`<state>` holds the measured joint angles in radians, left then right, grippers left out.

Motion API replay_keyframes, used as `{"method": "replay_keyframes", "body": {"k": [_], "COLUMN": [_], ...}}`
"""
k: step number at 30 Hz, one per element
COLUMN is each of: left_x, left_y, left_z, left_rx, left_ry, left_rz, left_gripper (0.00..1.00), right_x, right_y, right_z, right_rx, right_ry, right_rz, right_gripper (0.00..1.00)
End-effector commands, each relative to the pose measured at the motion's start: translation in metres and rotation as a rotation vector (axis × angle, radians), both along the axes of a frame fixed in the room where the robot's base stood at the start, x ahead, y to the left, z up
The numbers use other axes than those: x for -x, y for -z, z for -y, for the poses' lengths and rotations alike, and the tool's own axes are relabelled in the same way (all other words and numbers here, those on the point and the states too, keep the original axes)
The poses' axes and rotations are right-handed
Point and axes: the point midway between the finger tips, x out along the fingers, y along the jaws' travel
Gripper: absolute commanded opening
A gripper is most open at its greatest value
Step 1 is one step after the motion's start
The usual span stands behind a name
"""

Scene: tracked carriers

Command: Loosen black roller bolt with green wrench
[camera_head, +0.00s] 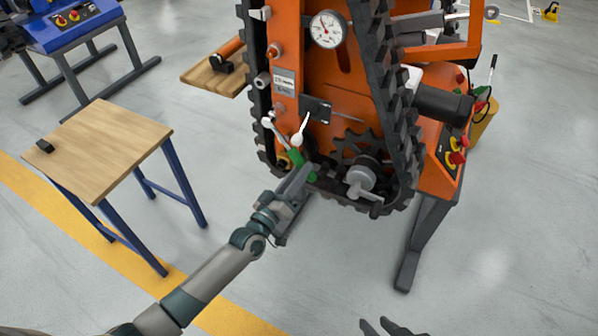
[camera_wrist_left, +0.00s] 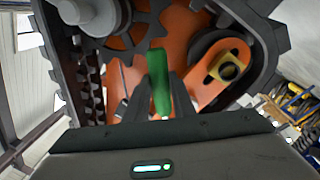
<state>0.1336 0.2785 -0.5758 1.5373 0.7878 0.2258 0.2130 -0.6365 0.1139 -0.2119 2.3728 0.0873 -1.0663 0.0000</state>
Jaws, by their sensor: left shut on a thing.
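The green wrench (camera_head: 296,157) is at the lower left of the orange tracked carrier (camera_head: 290,100). My left gripper (camera_head: 306,178) is shut on the wrench's green handle. In the left wrist view the handle (camera_wrist_left: 159,80) stands upright between the dark fingers (camera_wrist_left: 160,100). The wrench's head is not clear there, and I cannot tell whether it touches a bolt. A dark round roller (camera_wrist_left: 208,48) shows partly behind an orange arm with a yellow piece (camera_wrist_left: 230,66); its bolt is not clearly visible. My right gripper (camera_head: 388,327) is open and empty at the bottom edge of the head view.
Black track (camera_head: 402,120) runs around the carrier, with a dark sprocket (camera_head: 355,147) and grey hub (camera_head: 362,178) close right of my left gripper. A wooden-topped table (camera_head: 100,150) with blue legs stands left. Floor at the lower right is clear.

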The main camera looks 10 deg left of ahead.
Motion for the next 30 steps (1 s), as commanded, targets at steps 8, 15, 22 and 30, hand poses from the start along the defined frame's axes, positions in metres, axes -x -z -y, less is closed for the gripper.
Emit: {"method": "replay_keyframes", "body": {"k": [8, 15, 22, 30], "left_x": [0.001, 0.004, 0.004, 0.004], "left_y": [-0.007, -0.012, -0.012, -0.014], "left_z": [0.005, 0.01, 0.011, 0.013], "left_rx": [0.036, 0.089, 0.099, 0.108], "left_ry": [0.0, 0.0, 0.0, 0.0], "left_rz": [-0.009, -0.03, -0.033, -0.036], "left_gripper": [0.0, 0.0, 0.0, 0.0], "right_x": [0.0, 0.0, 0.0, 0.0], "right_y": [-0.004, -0.01, -0.01, -0.011], "right_z": [0.0, 0.0, 0.0, 0.0], "right_rx": [0.0, 0.0, 0.0, 0.0], "right_ry": [0.0, 0.0, 0.0, 0.0], "right_rz": [0.0, 0.0, 0.0, 0.0], "right_gripper": [0.31, 0.31, 0.31, 0.31]}}
